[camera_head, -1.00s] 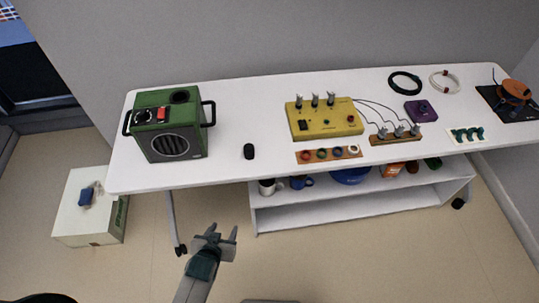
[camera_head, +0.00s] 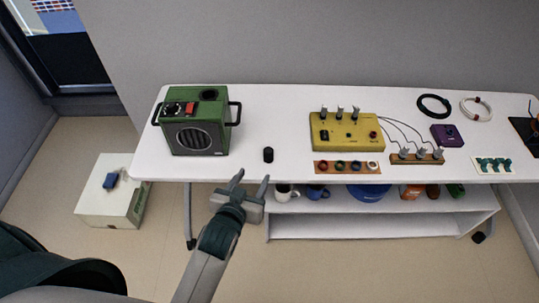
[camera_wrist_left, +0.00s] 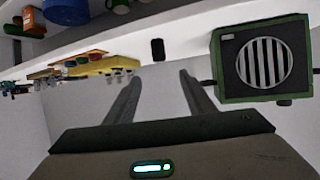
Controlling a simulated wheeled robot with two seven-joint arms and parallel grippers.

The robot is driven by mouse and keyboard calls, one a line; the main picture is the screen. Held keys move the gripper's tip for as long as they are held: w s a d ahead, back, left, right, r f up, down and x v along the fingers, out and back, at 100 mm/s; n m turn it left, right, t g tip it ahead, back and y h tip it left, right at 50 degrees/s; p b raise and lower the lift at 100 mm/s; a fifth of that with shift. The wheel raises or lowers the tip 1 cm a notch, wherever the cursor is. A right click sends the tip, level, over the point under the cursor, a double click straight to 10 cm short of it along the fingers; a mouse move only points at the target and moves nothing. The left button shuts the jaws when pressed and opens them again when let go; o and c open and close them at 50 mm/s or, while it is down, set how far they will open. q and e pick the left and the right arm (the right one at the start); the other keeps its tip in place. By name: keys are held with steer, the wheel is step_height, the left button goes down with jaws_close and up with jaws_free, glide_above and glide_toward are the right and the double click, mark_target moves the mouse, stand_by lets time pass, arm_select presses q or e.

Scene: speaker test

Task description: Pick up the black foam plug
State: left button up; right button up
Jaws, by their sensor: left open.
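The black foam plug (camera_head: 268,155) stands on the white table near its front edge, right of the green speaker box. It also shows in the left wrist view (camera_wrist_left: 158,50), above and between the fingertips. My left gripper (camera_head: 251,181) is open and empty, in front of the table edge and just short of the plug, with a gap between them. Its two fingers also show in the left wrist view (camera_wrist_left: 158,80). My right gripper is not in view.
The green speaker box (camera_head: 196,122) stands left of the plug. A yellow switch panel (camera_head: 345,142) and a strip with coloured rings (camera_head: 346,167) lie to the right. The white table (camera_head: 262,110) is clear around the plug. A shelf with mugs (camera_head: 285,192) sits below.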

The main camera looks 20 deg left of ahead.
arm_select(q)
steer(key=p, duration=0.2)
glide_toward(268, 152)
steer(key=x, duration=0.4)
steer(key=shift+w+a+f, duration=0.1)
steer(key=shift+w+a, duration=0.05)
steer(key=shift+w+f, duration=0.35)
steer(key=shift+w, duration=0.3)
steer(key=shift+w+p, duration=0.15)
steer(key=shift+p, duration=0.2)
steer(key=shift+w+p, duration=0.35)
steer(key=shift+w, duration=0.25)
steer(key=p+x, duration=0.1)
steer(key=x, duration=0.1)
steer(key=shift+w+f, duration=0.2)
steer(key=shift+w, duration=0.1)
steer(key=shift+w+f, duration=0.3)
steer(key=shift+w, duration=0.15)
steer(key=c, duration=1.1)
